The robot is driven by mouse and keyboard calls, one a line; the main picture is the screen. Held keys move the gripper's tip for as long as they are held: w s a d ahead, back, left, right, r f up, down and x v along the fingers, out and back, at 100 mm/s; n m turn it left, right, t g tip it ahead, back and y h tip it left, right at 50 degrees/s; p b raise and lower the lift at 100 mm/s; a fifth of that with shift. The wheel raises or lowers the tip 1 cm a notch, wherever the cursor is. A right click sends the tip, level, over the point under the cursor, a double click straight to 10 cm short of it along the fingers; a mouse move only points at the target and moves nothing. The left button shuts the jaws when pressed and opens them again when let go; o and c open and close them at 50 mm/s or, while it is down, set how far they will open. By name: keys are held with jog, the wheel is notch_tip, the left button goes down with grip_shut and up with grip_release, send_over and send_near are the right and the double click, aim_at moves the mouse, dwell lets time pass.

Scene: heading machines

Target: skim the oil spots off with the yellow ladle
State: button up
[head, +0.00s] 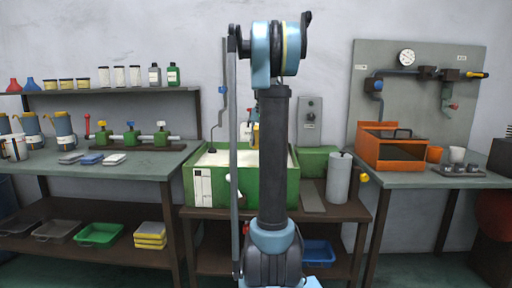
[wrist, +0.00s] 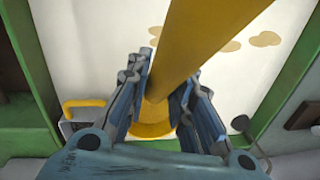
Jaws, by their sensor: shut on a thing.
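My gripper (wrist: 168,88) is shut on the yellow ladle (wrist: 205,40) by its handle, over the green tank (wrist: 48,75). The handle runs from the top right of the wrist view down between the fingers. A yellow rounded part shows below them, partly hidden. Tan oil spots (wrist: 265,39) lie on the tank's cream surface, near and behind the handle, with a smaller one left of it. In the head view the green tank (head: 250,191) stands on the middle bench. There my own arm hides most of the gripper and ladle.
A grey cylinder (head: 339,178) stands right of the tank. An orange open box (head: 393,152) sits on the right bench. Valves on a pipe (head: 130,135) and several jugs stand on the left bench. A yellow handle-like piece (wrist: 83,104) is at the tank's left edge.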

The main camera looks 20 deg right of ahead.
jog(key=shift+r, duration=1.8)
jog(key=shift+r, duration=0.1)
jog(key=shift+s, duration=0.1)
